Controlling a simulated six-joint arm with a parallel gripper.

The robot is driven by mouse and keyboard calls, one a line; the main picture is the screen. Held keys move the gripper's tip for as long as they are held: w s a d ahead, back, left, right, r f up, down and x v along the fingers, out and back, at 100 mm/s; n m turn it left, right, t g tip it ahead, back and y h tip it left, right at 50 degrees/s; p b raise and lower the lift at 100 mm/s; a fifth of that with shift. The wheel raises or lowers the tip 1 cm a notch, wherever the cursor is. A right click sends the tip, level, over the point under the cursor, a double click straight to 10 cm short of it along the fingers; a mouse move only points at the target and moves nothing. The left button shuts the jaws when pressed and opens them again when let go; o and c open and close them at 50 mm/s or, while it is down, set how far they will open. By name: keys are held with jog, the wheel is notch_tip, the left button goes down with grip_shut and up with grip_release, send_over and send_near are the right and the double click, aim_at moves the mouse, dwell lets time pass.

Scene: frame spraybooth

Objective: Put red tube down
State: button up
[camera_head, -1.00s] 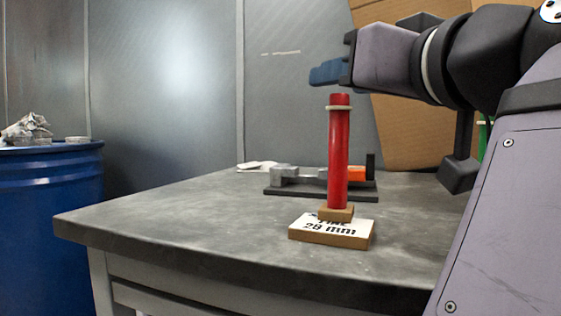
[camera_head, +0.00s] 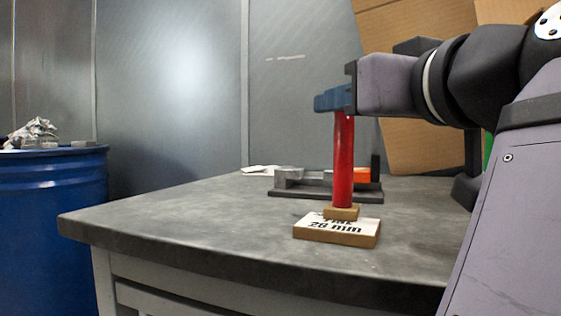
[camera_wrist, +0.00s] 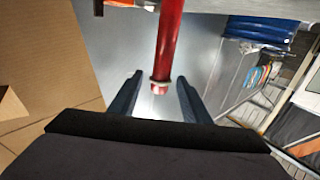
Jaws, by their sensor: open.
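The red tube (camera_head: 343,165) stands upright on a small wooden block with a white top marked "28 mm" (camera_head: 337,230), near the front of the grey table. My gripper (camera_head: 334,98) is at the tube's upper end, and its blue fingers hide the tube's top in the head view. In the wrist view, the tube (camera_wrist: 170,40) runs between the two open fingers of my gripper (camera_wrist: 157,92), with a gap on each side. A pale ring (camera_wrist: 158,84) sits around the tube near its end, between the fingers.
A dark fixture (camera_head: 315,193) with grey and orange parts lies behind the tube. A white cloth-like item (camera_head: 260,170) is at the table's back edge. A blue barrel (camera_head: 50,220) stands left; cardboard (camera_head: 400,100) is behind my arm. The left of the tabletop (camera_head: 170,220) is clear.

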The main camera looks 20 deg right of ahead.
jog(key=shift+w, duration=0.35)
jog(key=shift+w+d+r+p, duration=0.15)
jog(key=shift+w+p, duration=0.2)
jog(key=shift+w, duration=0.3)
jog(key=shift+w+a+r+p, duration=0.1)
jog(key=shift+w+p, duration=0.2)
jog(key=shift+w, duration=0.35)
jog(key=shift+w+d+f, duration=0.1)
jog(key=shift+w+d, duration=0.05)
jog(key=shift+w, duration=0.45)
jog(key=shift+w+d, duration=0.1)
jog(key=shift+w, duration=0.45)
grip_shut()
